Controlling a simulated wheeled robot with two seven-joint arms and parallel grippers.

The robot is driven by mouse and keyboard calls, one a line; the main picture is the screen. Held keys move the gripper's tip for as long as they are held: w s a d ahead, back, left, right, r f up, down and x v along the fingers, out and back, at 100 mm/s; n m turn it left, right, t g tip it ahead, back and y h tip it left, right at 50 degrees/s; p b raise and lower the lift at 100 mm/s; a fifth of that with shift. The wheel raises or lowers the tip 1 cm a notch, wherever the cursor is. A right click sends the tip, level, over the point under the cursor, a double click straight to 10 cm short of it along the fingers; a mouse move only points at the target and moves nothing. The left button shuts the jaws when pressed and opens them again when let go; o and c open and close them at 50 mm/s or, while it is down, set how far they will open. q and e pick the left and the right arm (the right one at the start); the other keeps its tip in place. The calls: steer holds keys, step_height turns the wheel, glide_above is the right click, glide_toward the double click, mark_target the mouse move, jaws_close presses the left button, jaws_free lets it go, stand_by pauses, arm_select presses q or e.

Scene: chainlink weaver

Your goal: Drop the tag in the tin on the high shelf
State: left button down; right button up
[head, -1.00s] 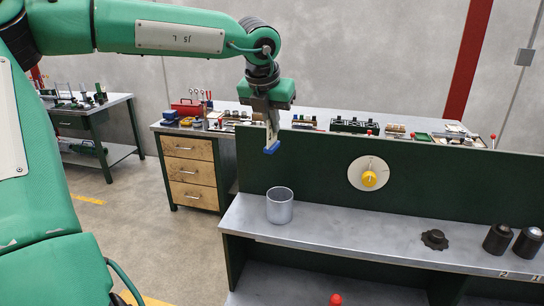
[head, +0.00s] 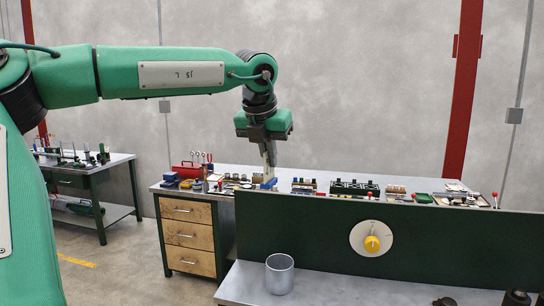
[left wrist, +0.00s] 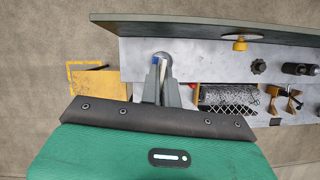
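The tin (head: 280,275) is a plain grey open-topped cylinder standing upright on the grey shelf (head: 350,291). My left gripper (head: 268,178) points down, well above the tin and slightly left of it in the head view. It is shut on a small blue tag (head: 269,185), which sticks out below the fingertips. My right gripper is in neither view.
A dark green back panel (head: 310,222) with a yellow knob (head: 372,243) rises behind the shelf. Dark round parts (head: 515,298) stand at its right. A bench (head: 225,178) with tools and wooden drawers is behind. The shelf around the tin looks clear.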

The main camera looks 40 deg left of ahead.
arm_select(q)
steer(key=s+a+f+n+p, duration=0.1)
steer(key=s+a+f+p, duration=0.25)
steer(key=a, duration=0.35)
steer(key=s+a+f+n+p, duration=0.1)
steer(key=s+a+f+p, duration=0.25)
steer(key=a+f, duration=0.2)
steer(key=w+d+f+m+p, duration=0.2)
steer(key=w+d+p, duration=0.4)
steer(key=w+d, duration=0.5)
step_height(320, 180, down, 6)
steer(key=s+d+b, duration=0.1)
steer(key=s+b, duration=0.1)
steer(key=b, duration=0.2)
steer(key=shift+s+d+r, duration=0.15)
steer(key=shift+d, duration=0.15)
steer(key=c, duration=2.1)
jaws_free()
steer(key=o, duration=0.5)
